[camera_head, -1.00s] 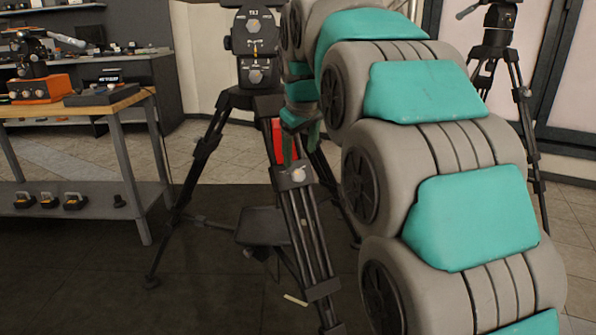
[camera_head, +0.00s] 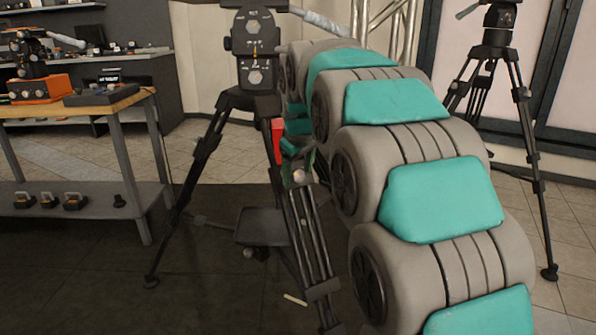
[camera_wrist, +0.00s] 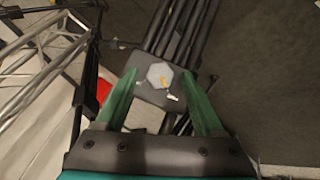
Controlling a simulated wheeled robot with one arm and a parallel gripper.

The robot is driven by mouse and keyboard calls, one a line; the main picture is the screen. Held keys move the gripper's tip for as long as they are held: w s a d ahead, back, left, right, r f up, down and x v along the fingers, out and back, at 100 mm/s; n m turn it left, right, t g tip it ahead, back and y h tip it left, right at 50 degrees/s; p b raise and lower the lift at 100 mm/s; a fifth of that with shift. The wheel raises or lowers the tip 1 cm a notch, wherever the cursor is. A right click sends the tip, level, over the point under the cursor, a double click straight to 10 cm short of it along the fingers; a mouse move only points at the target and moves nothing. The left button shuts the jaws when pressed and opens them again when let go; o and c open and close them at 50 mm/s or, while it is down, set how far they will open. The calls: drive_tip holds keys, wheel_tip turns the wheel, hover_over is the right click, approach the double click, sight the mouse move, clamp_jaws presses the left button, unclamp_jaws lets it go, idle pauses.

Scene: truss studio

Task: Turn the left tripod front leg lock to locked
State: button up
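The tripod's front leg (camera_head: 308,235) slants down toward me in the head view. Its lock is a pale knob on a dark collar, seen in the head view (camera_head: 300,176) and, with a small yellow mark, in the wrist view (camera_wrist: 160,75). A small pale tab lies beside the knob in the wrist view. My gripper (camera_wrist: 159,82) is open, its two green fingers on either side of the knob with gaps between. I cannot tell whether the fingertips reach the knob's depth. In the head view, the fingers are partly hidden by my arm.
The tripod head (camera_head: 256,60) stands above the legs, with a red part (camera_head: 277,141) near the front leg's top. A workbench (camera_head: 75,108) is at left, another tripod (camera_head: 495,55) at right. A metal truss (camera_wrist: 45,65) shows in the wrist view.

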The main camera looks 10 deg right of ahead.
clamp_jaws()
idle(0.3)
idle(0.4)
drive_tip(key=m+y, duration=0.2)
drive_tip(key=m+g+y+p, duration=0.1)
drive_tip(key=shift+w+d+r+m, duration=0.1)
drive_tip(key=shift+w+d+m, duration=0.05)
drive_tip(key=shift+d+m, duration=0.15)
drive_tip(key=m+y, duration=0.1)
drive_tip(key=m+y+p, duration=0.1)
drive_tip(key=shift+d+m, duration=0.2)
drive_tip(key=shift+m, duration=0.1)
drive_tip(key=m+y, duration=0.1)
drive_tip(key=m+y+p, duration=0.1)
drive_tip(key=m, duration=0.1)
drive_tip(key=shift+d+f+y, duration=0.15)
drive_tip(key=shift+f+y, duration=0.1)
drive_tip(key=shift+y, duration=0.05)
drive_tip(key=shift+d+f+m+t+y+p, duration=0.1)
drive_tip(key=shift+m+t+y+p, duration=0.2)
drive_tip(key=shift+m+y, duration=0.5)
drive_tip(key=shift+d+f+m+t+y+p, duration=0.15)
drive_tip(key=shift+m+t+y, duration=0.15)
drive_tip(key=shift+m, duration=0.9)
drive_tip(key=shift+r, duration=0.1)
drive_tip(key=shift+o, duration=0.3)
unclamp_jaws()
